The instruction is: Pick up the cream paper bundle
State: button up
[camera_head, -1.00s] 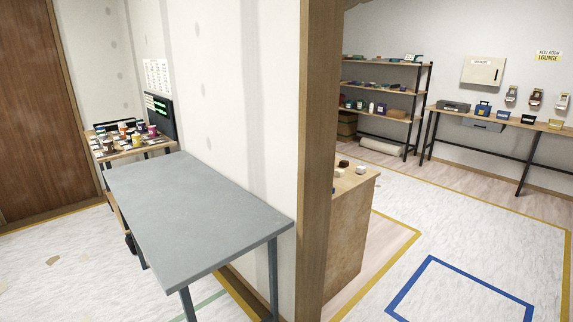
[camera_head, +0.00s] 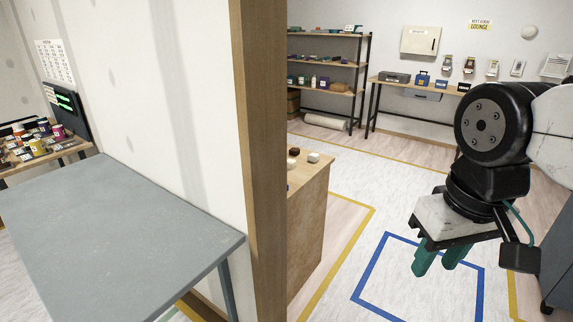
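A cream roll (camera_head: 326,121) lies on the floor under the shelf rack at the back. It may be the cream paper bundle, but it is too small to tell. No other cream bundle can be made out. My gripper (camera_head: 436,267) hangs at the right, pointing down, with green fingers apart and nothing between them. It is in the foreground, far from the roll.
A bare grey table (camera_head: 110,235) stands at the left. A wooden doorway post (camera_head: 262,160) and wall divide the view. A wooden counter (camera_head: 309,215) stands just past the post. A shelf rack (camera_head: 330,92) and long bench (camera_head: 425,88) line the back. Taped floor between is clear.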

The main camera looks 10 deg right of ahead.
aim_at(291, 164)
jog(key=z, duration=0.5)
jog(key=k, duration=0.65)
jog(key=z, duration=0.65)
jog(key=i, duration=1.6)
jog(key=u, duration=1.75)
jog(key=i, duration=1)
jog(key=u, duration=0.25)
